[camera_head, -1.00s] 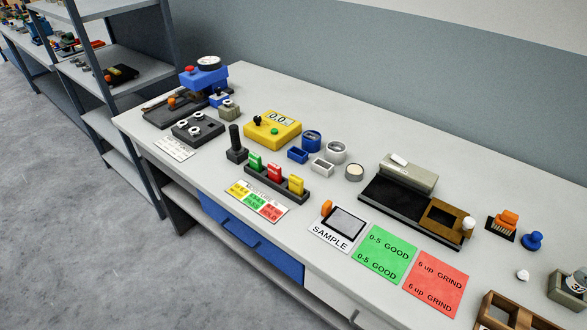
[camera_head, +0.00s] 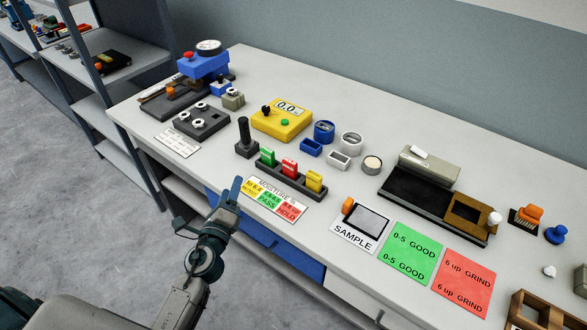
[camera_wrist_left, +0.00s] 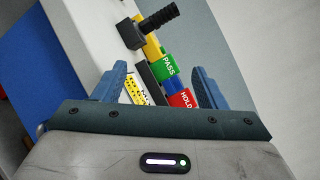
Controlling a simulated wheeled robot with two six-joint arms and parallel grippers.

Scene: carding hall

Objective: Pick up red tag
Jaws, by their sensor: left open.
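The red tag (camera_head: 289,166) stands upright in a black slotted rack (camera_head: 284,180) on the bench, between a green tag (camera_head: 267,155) and a yellow tag (camera_head: 314,180). In the left wrist view the red tag, marked HOLD (camera_wrist_left: 184,99), is partly cut off by my gripper's body, and the green tag, marked PASS (camera_wrist_left: 167,67), is above it. My left gripper (camera_head: 212,203) is open and empty, left of the rack by the bench's front edge. Its blue fingers also show in the left wrist view (camera_wrist_left: 160,83), apart from the tags.
A dark upright handle (camera_head: 244,138) stands at the rack's left end. A moisture card (camera_head: 274,199) lies before the rack. The yellow meter (camera_head: 282,119) and small blue and white containers stand behind. A sample card (camera_head: 356,240) lies to the right. A shelf unit (camera_head: 105,95) stands left.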

